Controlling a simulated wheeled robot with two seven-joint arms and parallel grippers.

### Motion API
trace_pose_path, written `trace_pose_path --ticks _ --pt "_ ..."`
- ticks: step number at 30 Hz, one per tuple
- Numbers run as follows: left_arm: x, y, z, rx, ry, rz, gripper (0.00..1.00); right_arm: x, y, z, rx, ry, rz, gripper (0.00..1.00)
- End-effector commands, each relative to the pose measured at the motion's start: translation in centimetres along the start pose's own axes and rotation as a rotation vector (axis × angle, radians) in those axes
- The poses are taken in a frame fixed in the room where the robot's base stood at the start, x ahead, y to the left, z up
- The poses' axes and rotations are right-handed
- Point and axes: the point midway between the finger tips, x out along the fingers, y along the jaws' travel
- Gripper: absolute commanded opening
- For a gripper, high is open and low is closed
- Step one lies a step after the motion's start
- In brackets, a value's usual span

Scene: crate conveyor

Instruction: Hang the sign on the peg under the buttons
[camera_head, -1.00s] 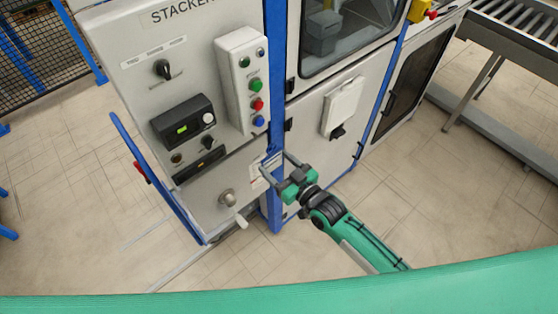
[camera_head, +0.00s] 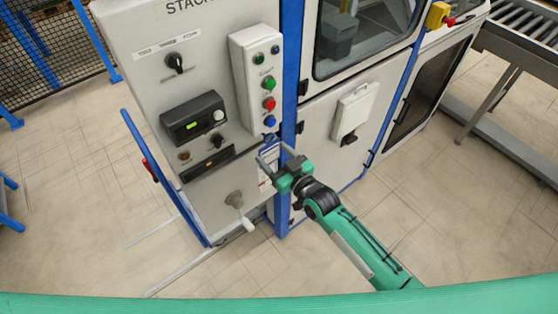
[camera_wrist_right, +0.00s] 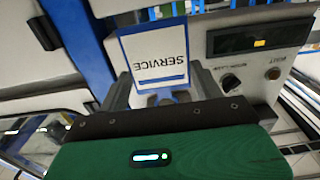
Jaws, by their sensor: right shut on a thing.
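The sign (camera_wrist_right: 155,50) is a white card with a blue border and the word SERVICE, upside down in the right wrist view. My right gripper (camera_head: 272,158) is shut on it, with a finger to each side in the wrist view. In the head view the sign (camera_head: 266,171) is partly hidden by the fingers, in front of the cabinet just below the button box. The button box (camera_head: 240,88) is white with green, red and blue buttons. I cannot make out the peg; the gripper and sign cover the area under the buttons. My left gripper is not in view.
The stacker cabinet (camera_head: 125,60) has a display unit (camera_head: 194,118) left of the buttons and a crank handle (camera_head: 237,205) at lower left of the gripper. A blue post (camera_head: 289,75) stands right beside the button box. Open floor lies in front.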

Motion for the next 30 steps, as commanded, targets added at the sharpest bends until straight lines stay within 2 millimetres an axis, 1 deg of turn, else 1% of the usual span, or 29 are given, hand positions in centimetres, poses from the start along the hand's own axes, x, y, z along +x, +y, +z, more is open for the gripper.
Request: trace_pose_path --ticks 7,8,15,21,30 --pt "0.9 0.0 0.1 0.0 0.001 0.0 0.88 1.6 0.0 0.2 -0.001 0.002 0.0 0.45" --pt "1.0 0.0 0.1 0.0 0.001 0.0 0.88 1.8 0.0 0.2 -0.001 0.002 0.0 0.41" --pt "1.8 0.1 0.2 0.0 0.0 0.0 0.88 2.9 0.0 0.7 -0.001 0.001 0.0 0.41" --pt "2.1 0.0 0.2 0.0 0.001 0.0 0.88 3.3 0.0 1.1 0.0 0.0 0.0 0.41" --pt "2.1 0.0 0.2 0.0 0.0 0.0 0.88 3.4 0.0 1.1 -0.001 0.001 0.0 0.41"
